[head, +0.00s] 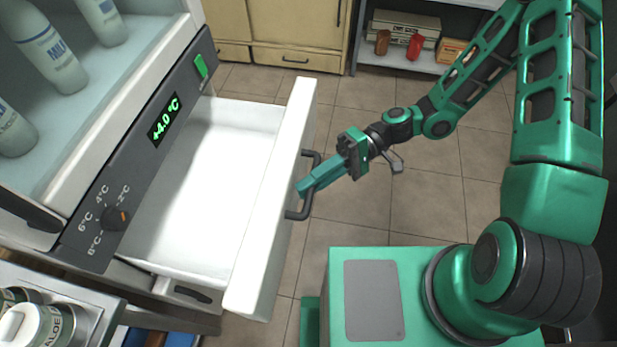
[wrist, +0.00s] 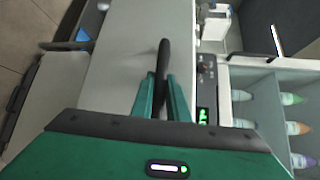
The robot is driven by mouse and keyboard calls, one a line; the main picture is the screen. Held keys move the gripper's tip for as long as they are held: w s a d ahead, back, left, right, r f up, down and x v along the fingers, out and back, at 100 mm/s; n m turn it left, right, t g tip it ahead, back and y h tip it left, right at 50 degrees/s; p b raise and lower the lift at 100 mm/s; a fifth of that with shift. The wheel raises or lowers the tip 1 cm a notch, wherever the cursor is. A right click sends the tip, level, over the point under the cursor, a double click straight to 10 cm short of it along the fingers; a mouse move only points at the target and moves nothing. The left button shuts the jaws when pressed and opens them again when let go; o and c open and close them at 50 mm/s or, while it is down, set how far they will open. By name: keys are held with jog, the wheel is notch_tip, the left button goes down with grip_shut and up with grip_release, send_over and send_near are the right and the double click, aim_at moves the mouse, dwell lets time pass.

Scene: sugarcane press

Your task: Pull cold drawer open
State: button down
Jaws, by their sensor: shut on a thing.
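The cold drawer (head: 262,215) is a white drawer pulled out from the refrigerated cabinet, and its inside looks empty. Its dark handle (head: 314,160) is on the front face. My gripper (head: 303,190) is shut on the handle, with its green fingers reaching in from the right. In the wrist view the handle (wrist: 163,62) stands between the two fingertips, with the white drawer front (wrist: 125,60) behind it.
The cabinet's control panel (head: 140,150) shows +4.0 °C, with a knob (head: 115,217) and a green switch (head: 201,66). Milk bottles (head: 50,50) stand above. A metal tray with cans (head: 40,325) is at the lower left. Shelf boxes (head: 403,28) are at the back.

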jog(key=shift+w+f, duration=0.1)
jog(key=shift+f, duration=0.05)
jog(key=c, duration=2)
grip_release()
jog(key=v, duration=1.1)
jog(key=shift+a, duration=0.1)
